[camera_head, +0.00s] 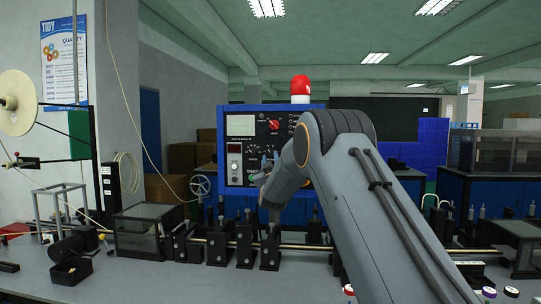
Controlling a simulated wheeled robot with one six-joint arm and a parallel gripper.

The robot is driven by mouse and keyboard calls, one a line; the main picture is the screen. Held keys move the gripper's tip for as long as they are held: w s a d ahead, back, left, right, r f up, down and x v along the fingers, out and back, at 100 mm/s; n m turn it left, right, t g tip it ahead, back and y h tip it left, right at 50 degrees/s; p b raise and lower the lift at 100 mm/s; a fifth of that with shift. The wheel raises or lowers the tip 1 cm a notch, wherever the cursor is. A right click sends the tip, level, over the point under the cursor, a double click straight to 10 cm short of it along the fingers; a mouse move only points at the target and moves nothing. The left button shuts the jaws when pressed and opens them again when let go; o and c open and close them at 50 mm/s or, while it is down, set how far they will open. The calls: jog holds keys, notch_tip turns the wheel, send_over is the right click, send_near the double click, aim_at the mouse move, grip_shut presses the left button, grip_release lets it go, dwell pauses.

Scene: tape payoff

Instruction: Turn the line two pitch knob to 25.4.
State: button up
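The control panel (242,140) is a dark plate on a blue cabinet in the middle of the head view. It carries a pale display, a red switch (274,124) and several small dark knobs. A white-framed unit with a round knob (235,166) is at its lower left. The labels and values are too small to read, so I cannot tell which knob is the line two pitch knob. My gripper (264,171) is in front of the panel's lower right part and hides some of it. Its fingers are small and dark, and I cannot tell whether they touch a knob.
A red beacon (300,86) stands on the cabinet. Below the panel, a bench (150,277) bears a rail with several black blocks (244,245) and a clear-sided box (139,230). A handwheel (200,186) is left of the panel. A pale reel (17,103) is at far left.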

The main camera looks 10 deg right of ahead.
jog(key=shift+x, duration=0.95)
grip_shut()
jog(key=shift+m+b, duration=0.3)
jog(key=shift+b, duration=0.05)
jog(key=shift+a+f+m+h+b, duration=0.1)
jog(key=shift+m+h+b, duration=0.5)
jog(key=shift+m+b, duration=0.3)
jog(key=m+h+b, duration=0.1)
jog(key=m+b, duration=0.1)
jog(key=m+h+b, duration=0.1)
jog(key=m+b, duration=0.1)
jog(key=shift+a+g+b, duration=0.2)
jog(key=shift+g+b, duration=0.1)
jog(key=m+h+b, duration=0.2)
jog(key=m, duration=0.1)
jog(key=shift+w+m+g, duration=0.1)
jog(key=shift+m+g, duration=0.2)
jog(key=shift+g, duration=0.1)
jog(key=shift+a+r+m+h+b, duration=0.15)
jog(key=shift+m+h+b, duration=0.15)
jog(key=shift+m+b, duration=0.25)
jog(key=shift+r+m+h+b, duration=0.15)
jog(key=shift+m+h+b, duration=0.15)
jog(key=shift+m, duration=0.45)
jog(key=shift+r+m+g, duration=0.15)
jog(key=shift+m+g, duration=0.15)
jog(key=shift+g, duration=0.1)
